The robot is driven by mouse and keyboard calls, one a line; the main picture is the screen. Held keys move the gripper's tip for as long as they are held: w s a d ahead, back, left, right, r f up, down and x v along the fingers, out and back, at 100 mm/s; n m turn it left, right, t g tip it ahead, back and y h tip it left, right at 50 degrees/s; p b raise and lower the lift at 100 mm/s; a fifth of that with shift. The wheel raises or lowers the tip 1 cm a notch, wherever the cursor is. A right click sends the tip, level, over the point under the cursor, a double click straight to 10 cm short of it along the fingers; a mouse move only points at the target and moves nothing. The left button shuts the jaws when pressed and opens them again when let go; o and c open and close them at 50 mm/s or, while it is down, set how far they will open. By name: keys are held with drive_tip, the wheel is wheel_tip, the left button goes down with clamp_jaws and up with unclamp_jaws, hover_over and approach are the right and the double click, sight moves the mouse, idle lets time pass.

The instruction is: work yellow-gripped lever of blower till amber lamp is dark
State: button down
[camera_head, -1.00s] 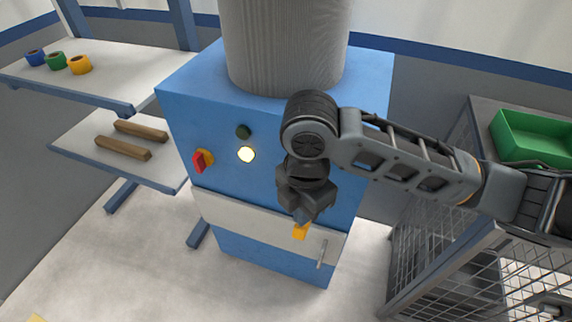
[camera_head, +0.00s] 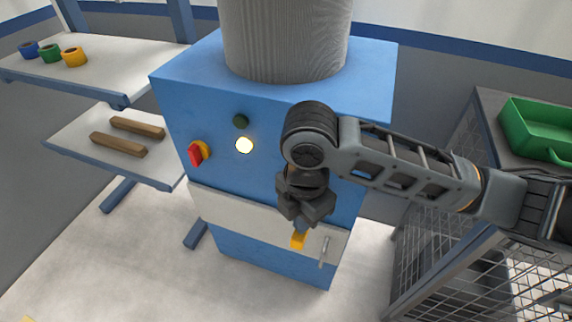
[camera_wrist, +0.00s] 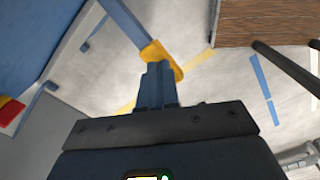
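The blower is a blue cabinet (camera_head: 190,95) under a wide grey duct. Its amber lamp (camera_head: 244,145) glows bright. The lever's yellow grip (camera_head: 298,240) is low on the front, just under my gripper (camera_head: 302,224). In the wrist view the grip (camera_wrist: 178,68) lies at the fingertips (camera_wrist: 159,64), with its blue arm (camera_wrist: 123,20) running up and left. My fingers are together with no gap visible, and their tips appear to touch the grip. The fingers hide part of the grip; the head view hides the lever's arm behind my gripper.
A dark green button (camera_head: 241,121) and a red knob (camera_head: 196,154) are on the cabinet front. A metal handle (camera_head: 324,251) is right of the lever. Shelves with tape rolls and wooden bars stand left. A mesh cart with a green bin (camera_head: 540,130) stands right.

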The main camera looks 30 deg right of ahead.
wheel_tip(320, 180, down, 5)
drive_tip(key=b, duration=0.3)
drive_tip(key=shift+r, duration=0.1)
wheel_tip(320, 180, up, 10)
drive_tip(key=p, duration=0.7)
drive_tip(key=shift+r+p, duration=0.15)
drive_tip(key=shift+p, duration=0.25)
idle(1.7)
drive_tip(key=shift+r, duration=0.1)
wheel_tip(320, 180, up, 5)
drive_tip(key=p, duration=0.3)
drive_tip(key=shift+p, duration=0.3)
drive_tip(key=shift+a, duration=0.1)
idle(0.3)
